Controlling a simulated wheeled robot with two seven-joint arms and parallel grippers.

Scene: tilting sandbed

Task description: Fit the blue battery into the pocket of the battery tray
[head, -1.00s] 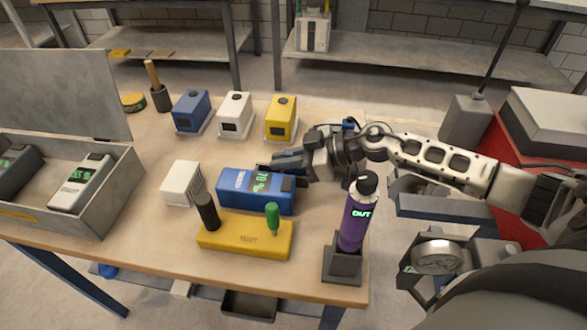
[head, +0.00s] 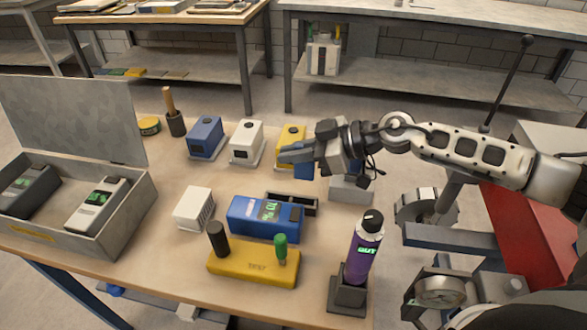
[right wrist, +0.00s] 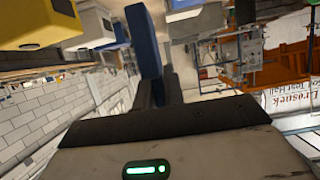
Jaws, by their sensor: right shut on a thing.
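My right gripper (head: 300,158) is above the back right of the table, in front of the yellow unit. It is shut on the blue battery (head: 303,172), of which only a small part shows below the fingers. In the right wrist view the battery (right wrist: 146,45) is a long blue block at the dark fingers. A black tray (head: 312,208) with an open recess lies behind the blue meter (head: 252,215); it looks like the battery tray. The meter hides part of it. The gripper is apart from it, above and behind. My left gripper is not in view.
Blue (head: 205,138), white (head: 245,143) and yellow (head: 290,138) units stand at the back. A yellow test block (head: 252,264) and a purple bottle (head: 361,250) in a dark holder are in front. An open grey case (head: 120,218) is at left; a small white box (head: 193,208) is beside the meter.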

